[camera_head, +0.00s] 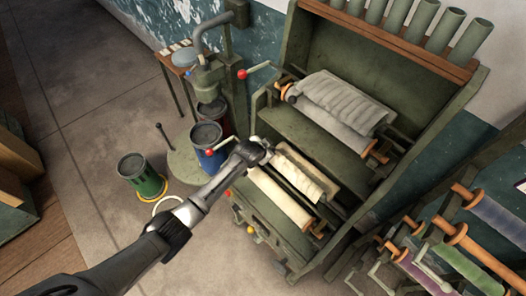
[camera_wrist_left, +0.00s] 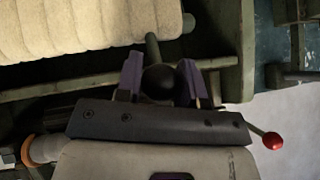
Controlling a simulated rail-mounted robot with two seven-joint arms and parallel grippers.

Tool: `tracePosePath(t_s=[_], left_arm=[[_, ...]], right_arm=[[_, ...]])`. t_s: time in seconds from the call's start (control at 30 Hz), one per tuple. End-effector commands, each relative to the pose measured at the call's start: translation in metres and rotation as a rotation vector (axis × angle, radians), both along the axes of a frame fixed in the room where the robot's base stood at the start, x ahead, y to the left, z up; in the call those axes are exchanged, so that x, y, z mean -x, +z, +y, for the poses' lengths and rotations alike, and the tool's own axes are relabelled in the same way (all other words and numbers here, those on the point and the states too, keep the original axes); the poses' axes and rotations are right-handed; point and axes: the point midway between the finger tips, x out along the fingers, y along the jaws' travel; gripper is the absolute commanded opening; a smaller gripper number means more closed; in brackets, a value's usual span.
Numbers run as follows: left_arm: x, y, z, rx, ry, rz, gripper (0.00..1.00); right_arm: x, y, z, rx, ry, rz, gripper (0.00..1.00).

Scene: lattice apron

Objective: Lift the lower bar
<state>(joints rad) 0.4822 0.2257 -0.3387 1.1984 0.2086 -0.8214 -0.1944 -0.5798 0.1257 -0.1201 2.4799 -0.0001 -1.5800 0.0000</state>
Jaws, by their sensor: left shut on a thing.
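My left gripper (camera_head: 264,149) reaches the left end of the rollers on the green machine (camera_head: 310,130). In the left wrist view its purple fingers (camera_wrist_left: 159,82) stand on either side of a round black knob (camera_wrist_left: 158,84), shut on it. A short green rod runs up from the knob toward the end of a cream roll (camera_wrist_left: 80,25). A thin straight bar (camera_wrist_left: 60,88) runs across behind the fingers; I cannot tell whether the knob is joined to it. In the head view the arm hides the knob. My right gripper is not in view.
A grey cloth roll (camera_head: 340,100) lies higher on the machine. A lever with a red knob (camera_head: 242,74) sticks out at its upper left. Green (camera_head: 142,175) and blue (camera_head: 207,145) cans stand left, and a rack of coloured rolls (camera_head: 465,245) is at right.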

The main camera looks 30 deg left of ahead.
Motion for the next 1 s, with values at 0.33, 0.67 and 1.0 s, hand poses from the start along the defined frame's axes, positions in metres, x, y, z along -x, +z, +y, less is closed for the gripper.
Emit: tracePosePath(t_s=[0.33, 0.67, 1.0], left_arm=[[-0.0059, 0.0040, -0.0026, 0.003, -0.001, -0.008, 0.00], [-0.0058, 0.0040, -0.0027, 0.003, -0.001, -0.008, 0.43], [-0.0047, 0.0025, -0.0021, 0.001, -0.001, -0.004, 0.60]], right_arm=[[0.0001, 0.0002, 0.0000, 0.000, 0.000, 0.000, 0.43], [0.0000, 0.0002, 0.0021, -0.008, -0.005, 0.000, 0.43], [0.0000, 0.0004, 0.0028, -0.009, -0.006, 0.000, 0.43]])
